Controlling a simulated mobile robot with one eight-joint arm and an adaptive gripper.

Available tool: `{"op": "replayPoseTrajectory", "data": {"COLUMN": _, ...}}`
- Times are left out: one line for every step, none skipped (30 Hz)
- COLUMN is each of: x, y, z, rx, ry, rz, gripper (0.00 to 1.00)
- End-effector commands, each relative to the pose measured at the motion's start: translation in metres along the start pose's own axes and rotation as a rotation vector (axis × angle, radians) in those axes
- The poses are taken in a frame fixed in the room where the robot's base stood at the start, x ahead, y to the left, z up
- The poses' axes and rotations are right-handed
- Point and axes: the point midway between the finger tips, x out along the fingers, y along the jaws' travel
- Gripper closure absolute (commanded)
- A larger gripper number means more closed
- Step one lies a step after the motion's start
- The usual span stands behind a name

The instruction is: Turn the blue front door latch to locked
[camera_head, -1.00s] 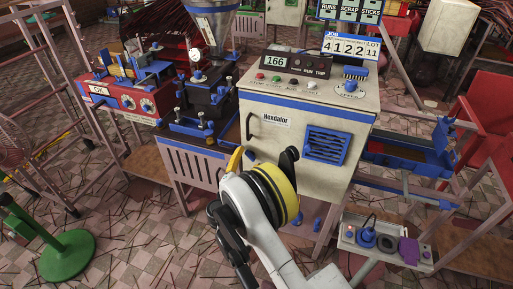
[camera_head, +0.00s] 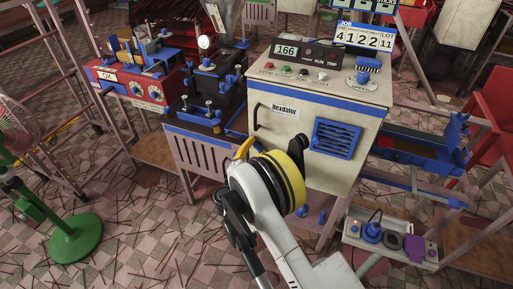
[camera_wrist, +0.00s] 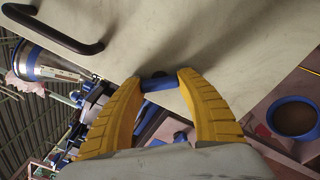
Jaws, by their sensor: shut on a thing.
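The blue front door latch (camera_wrist: 158,83) is a short blue bar near the edge of the pale cabinet door. In the wrist view my gripper (camera_wrist: 161,80) has its two yellow fingers shut on it, one at each end. In the head view my gripper (camera_head: 244,149) is at the lower left side of the cabinet door (camera_head: 290,134), below the black handle (camera_head: 256,117). The latch is hidden there behind my arm and fingers. I cannot tell the exact angle of the latch from the head view.
The black handle also shows in the wrist view (camera_wrist: 52,30), up and left of my fingers. A blue vent (camera_head: 335,138) is on the door's right. A control box (camera_head: 390,240) stands at lower right, a green fan base (camera_head: 75,238) at lower left. Sticks litter the floor.

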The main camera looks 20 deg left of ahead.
Motion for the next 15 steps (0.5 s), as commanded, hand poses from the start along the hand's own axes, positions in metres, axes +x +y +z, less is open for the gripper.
{"op": "replayPoseTrajectory", "data": {"x": 0.0008, "y": 0.0006, "z": 0.0004, "rx": 0.013, "ry": -0.001, "rz": 0.001, "gripper": 0.87}}
{"op": "replayPoseTrajectory", "data": {"x": 0.0008, "y": 0.0006, "z": 0.0004, "rx": 0.024, "ry": -0.001, "rz": 0.001, "gripper": 0.87}}
{"op": "replayPoseTrajectory", "data": {"x": 0.0009, "y": 0.0007, "z": 0.0004, "rx": 0.042, "ry": -0.001, "rz": 0.001, "gripper": 0.87}}
{"op": "replayPoseTrajectory", "data": {"x": 0.0009, "y": 0.0007, "z": 0.0005, "rx": 0.057, "ry": -0.001, "rz": 0.001, "gripper": 0.87}}
{"op": "replayPoseTrajectory", "data": {"x": 0.0009, "y": 0.0007, "z": 0.0005, "rx": 0.074, "ry": -0.001, "rz": 0.001, "gripper": 0.87}}
{"op": "replayPoseTrajectory", "data": {"x": 0.001, "y": 0.0008, "z": 0.0005, "rx": 0.098, "ry": -0.001, "rz": 0.001, "gripper": 0.87}}
{"op": "replayPoseTrajectory", "data": {"x": 0.001, "y": 0.0008, "z": 0.0005, "rx": 0.12, "ry": -0.001, "rz": 0.001, "gripper": 0.87}}
{"op": "replayPoseTrajectory", "data": {"x": 0.001, "y": 0.0009, "z": 0.0006, "rx": 0.142, "ry": -0.001, "rz": 0.001, "gripper": 0.87}}
{"op": "replayPoseTrajectory", "data": {"x": 0.001, "y": 0.0009, "z": 0.0006, "rx": 0.174, "ry": -0.001, "rz": 0.001, "gripper": 0.87}}
{"op": "replayPoseTrajectory", "data": {"x": 0.0011, "y": 0.001, "z": 0.0006, "rx": 0.199, "ry": -0.001, "rz": 0.001, "gripper": 0.87}}
{"op": "replayPoseTrajectory", "data": {"x": 0.0011, "y": 0.001, "z": 0.0006, "rx": 0.225, "ry": -0.001, "rz": 0.001, "gripper": 0.87}}
{"op": "replayPoseTrajectory", "data": {"x": 0.0011, "y": 0.0011, "z": 0.0007, "rx": 0.261, "ry": -0.001, "rz": 0.001, "gripper": 0.87}}
{"op": "replayPoseTrajectory", "data": {"x": 0.0011, "y": 0.0011, "z": 0.0007, "rx": 0.289, "ry": -0.001, "rz": 0.001, "gripper": 0.87}}
{"op": "replayPoseTrajectory", "data": {"x": 0.0011, "y": 0.0012, "z": 0.0007, "rx": 0.318, "ry": -0.001, "rz": 0.001, "gripper": 0.87}}
{"op": "replayPoseTrajectory", "data": {"x": 0.0011, "y": 0.0012, "z": 0.0007, "rx": 0.356, "ry": -0.001, "rz": 0.001, "gripper": 0.87}}
